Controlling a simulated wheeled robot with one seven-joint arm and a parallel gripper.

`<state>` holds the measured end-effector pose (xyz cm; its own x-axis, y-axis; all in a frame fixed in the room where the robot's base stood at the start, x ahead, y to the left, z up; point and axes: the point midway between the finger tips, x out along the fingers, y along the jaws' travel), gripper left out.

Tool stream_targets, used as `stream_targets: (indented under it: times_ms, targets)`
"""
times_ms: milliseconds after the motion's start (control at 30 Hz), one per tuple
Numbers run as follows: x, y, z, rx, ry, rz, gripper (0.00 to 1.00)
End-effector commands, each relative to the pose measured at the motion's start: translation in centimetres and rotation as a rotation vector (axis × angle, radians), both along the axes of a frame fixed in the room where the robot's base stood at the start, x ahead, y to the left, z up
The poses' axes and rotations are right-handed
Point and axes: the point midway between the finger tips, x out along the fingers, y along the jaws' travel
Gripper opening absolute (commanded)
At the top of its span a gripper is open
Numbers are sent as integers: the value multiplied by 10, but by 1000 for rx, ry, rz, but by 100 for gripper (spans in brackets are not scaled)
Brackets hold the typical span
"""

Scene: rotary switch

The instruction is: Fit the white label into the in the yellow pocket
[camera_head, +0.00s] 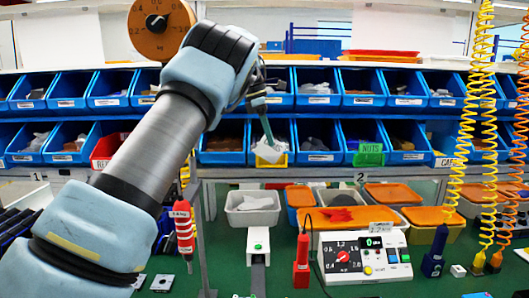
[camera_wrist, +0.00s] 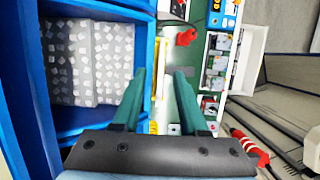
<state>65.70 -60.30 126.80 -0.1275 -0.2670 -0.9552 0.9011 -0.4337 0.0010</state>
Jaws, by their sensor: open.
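The white label (camera_head: 267,153) is in front of the yellow pocket (camera_head: 272,160) on the front of a lower-row blue bin, under my gripper's fingertips. It looks tilted and covers part of the pocket; I cannot tell whether it sits inside. My gripper (camera_head: 268,143) reaches down to the label from above. In the wrist view my gripper (camera_wrist: 159,73) is open, its two green fingers apart. The yellow pocket (camera_wrist: 160,62) shows there as a thin, edge-on strip between the fingers. The label cannot be made out clearly there.
The blue bin (camera_wrist: 66,123) with pale pieces lies left of the fingers in the wrist view. A green NUTS label (camera_head: 370,154) and a red label (camera_head: 104,151) mark other bins. Below are a grey tray (camera_head: 251,216) and a white control box (camera_head: 363,256). Yellow coiled hoses hang at right.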

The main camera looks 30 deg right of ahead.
Motion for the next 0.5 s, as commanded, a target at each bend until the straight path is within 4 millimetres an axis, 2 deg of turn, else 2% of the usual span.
stream_targets:
  times_ms: [100,300,500]
  targets:
    - [0,-6,-7,1,0,0,42]
    - [0,-6,-7,0,0,0,42]
    - [0,-6,-7,0,0,0,21]
